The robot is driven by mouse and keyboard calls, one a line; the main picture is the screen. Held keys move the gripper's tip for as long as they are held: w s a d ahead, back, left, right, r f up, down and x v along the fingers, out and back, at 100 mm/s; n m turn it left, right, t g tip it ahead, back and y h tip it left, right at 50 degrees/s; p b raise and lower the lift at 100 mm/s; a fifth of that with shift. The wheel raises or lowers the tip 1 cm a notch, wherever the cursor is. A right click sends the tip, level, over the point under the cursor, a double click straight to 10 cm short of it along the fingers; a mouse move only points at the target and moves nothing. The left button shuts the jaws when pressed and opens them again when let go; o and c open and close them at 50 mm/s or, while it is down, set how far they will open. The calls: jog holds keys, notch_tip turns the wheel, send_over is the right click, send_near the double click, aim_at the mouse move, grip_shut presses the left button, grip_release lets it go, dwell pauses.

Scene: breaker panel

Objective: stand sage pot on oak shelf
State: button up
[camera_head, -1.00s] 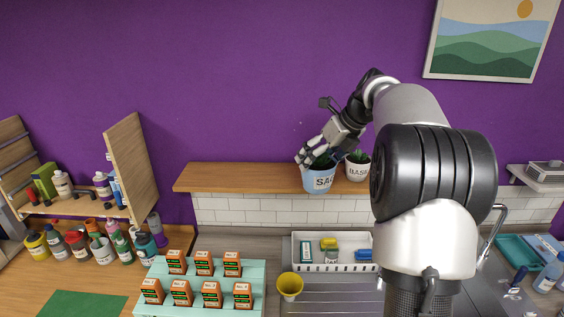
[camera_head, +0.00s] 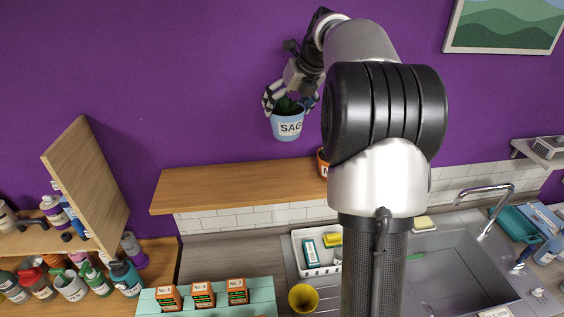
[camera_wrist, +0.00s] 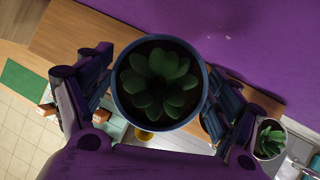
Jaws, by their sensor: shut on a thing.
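The sage pot (camera_head: 288,127) is light blue with a white label reading "SAG", the rest cut off, and holds a green plant. My gripper (camera_head: 290,101) is shut on it, with fingers on both sides of the pot. The pot looks upright and hangs in the air above the oak shelf (camera_head: 225,186), against the purple wall. In the wrist view the pot's rim (camera_wrist: 119,88) sits between the fingers, seen from above, and the shelf (camera_wrist: 95,40) passes behind it. My arm hides the shelf's right part in the head view.
An orange pot (camera_head: 322,164) on the shelf is partly hidden by my arm. Another potted plant (camera_wrist: 270,138) shows right of my gripper in the wrist view. The shelf's left and middle are bare. A wooden upright panel (camera_head: 86,180) stands at left.

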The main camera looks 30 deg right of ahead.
notch_tip(320, 180, down, 17)
jog(key=shift+r+b, duration=0.2)
jog(key=shift+b, duration=0.4)
jog(key=o, duration=1.4)
jog(key=shift+f, duration=0.15)
